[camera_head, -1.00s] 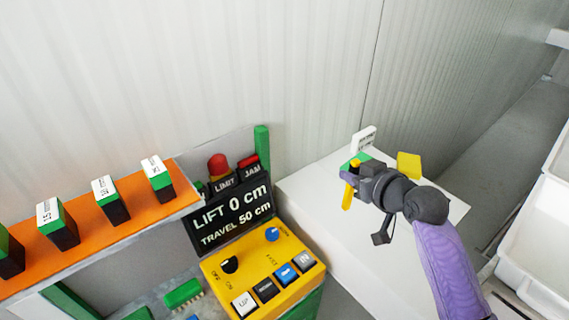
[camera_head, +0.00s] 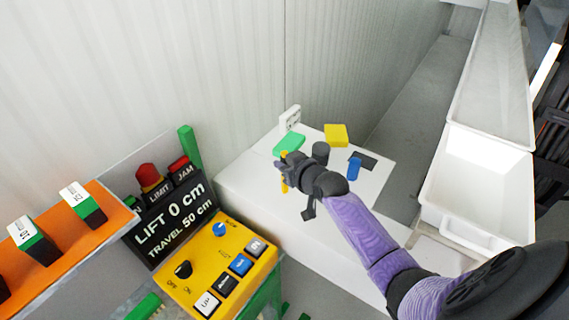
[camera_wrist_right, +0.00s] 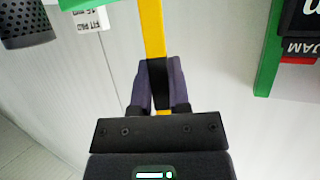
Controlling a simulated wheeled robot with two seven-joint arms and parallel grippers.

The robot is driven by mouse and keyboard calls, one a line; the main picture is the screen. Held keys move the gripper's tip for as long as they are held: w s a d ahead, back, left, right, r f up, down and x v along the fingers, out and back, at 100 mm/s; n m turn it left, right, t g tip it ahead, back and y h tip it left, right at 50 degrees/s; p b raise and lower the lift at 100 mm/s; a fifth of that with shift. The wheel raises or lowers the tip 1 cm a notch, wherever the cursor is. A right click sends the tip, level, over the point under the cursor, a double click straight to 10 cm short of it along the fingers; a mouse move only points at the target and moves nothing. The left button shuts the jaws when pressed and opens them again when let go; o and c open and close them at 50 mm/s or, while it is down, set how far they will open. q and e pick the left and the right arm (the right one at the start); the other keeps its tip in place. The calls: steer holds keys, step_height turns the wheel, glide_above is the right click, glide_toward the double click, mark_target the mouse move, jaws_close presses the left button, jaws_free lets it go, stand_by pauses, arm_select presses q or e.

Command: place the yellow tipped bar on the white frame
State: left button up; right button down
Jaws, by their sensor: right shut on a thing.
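My right gripper (camera_head: 283,169) is shut on a bar with yellow ends (camera_head: 284,187), over the left part of the white worktop (camera_head: 250,187). In the right wrist view the bar (camera_wrist_right: 152,28) runs upright between the fingers (camera_wrist_right: 160,88), with a black middle part in the grip. A small upright white piece (camera_head: 290,118) stands at the worktop's back corner; I cannot tell whether it is the white frame. My left gripper is not in view.
On the worktop are a green block (camera_head: 289,144), a yellow block (camera_head: 336,135), a dark cylinder (camera_head: 320,150), a blue piece (camera_head: 354,168) and a dark pad (camera_head: 367,160). A yellow control panel (camera_head: 215,262) stands left. A white tray (camera_head: 465,235) is right.

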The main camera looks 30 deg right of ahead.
steer(key=c, duration=0.6)
jaws_free()
steer(key=shift+f, duration=0.15)
